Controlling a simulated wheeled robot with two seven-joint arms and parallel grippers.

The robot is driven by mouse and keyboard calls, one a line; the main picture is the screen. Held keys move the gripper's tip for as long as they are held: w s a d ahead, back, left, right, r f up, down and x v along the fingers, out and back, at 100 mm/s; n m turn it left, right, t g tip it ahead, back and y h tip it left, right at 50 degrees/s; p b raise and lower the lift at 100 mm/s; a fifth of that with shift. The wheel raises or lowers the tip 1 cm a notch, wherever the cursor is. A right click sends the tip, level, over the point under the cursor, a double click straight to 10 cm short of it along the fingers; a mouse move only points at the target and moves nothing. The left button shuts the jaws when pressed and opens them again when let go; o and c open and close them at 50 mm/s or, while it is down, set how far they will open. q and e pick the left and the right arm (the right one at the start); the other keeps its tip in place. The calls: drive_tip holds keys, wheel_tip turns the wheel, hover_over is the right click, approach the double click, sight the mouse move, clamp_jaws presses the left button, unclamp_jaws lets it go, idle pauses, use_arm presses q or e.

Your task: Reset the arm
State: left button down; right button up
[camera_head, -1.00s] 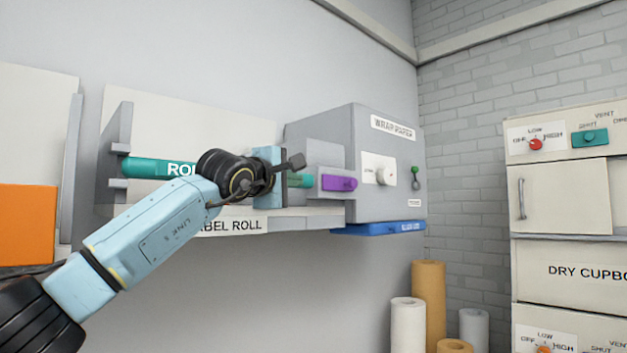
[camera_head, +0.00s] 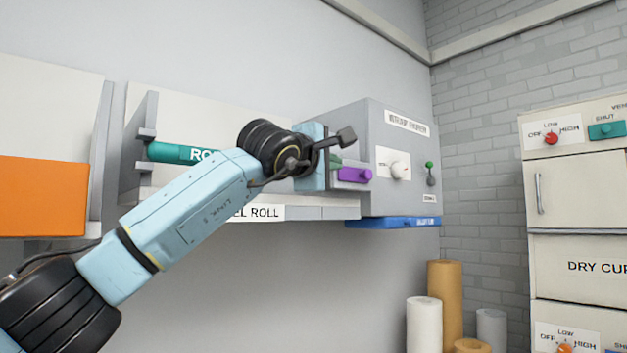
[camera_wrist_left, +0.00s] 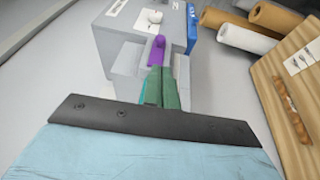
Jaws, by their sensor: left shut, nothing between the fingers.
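My left arm comes in from the left in the head view. Its gripper (camera_head: 336,161) is in front of the shelf, just left of the purple knob (camera_head: 355,174) in the picture. In the left wrist view, the green fingers (camera_wrist_left: 161,88) are together with nothing between them. The purple knob (camera_wrist_left: 157,50) shows just beyond their tips; I cannot tell whether they touch. My right gripper is in neither current view.
A teal roll (camera_head: 172,152) lies on the label shelf behind my arm. The grey wrap-paper box (camera_head: 388,120) has a white dial and a blue tray (camera_head: 390,223) below. Paper rolls (camera_head: 424,325) stand near the dry cupboard (camera_head: 575,267).

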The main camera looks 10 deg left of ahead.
use_arm(q)
drive_tip(key=s+d+b, duration=0.1)
drive_tip(key=s+d, duration=0.3)
drive_tip(key=d, duration=0.1)
drive_tip(key=shift+f+b, duration=0.25)
drive_tip(key=shift+b, duration=0.15)
drive_tip(key=shift+w, duration=0.1)
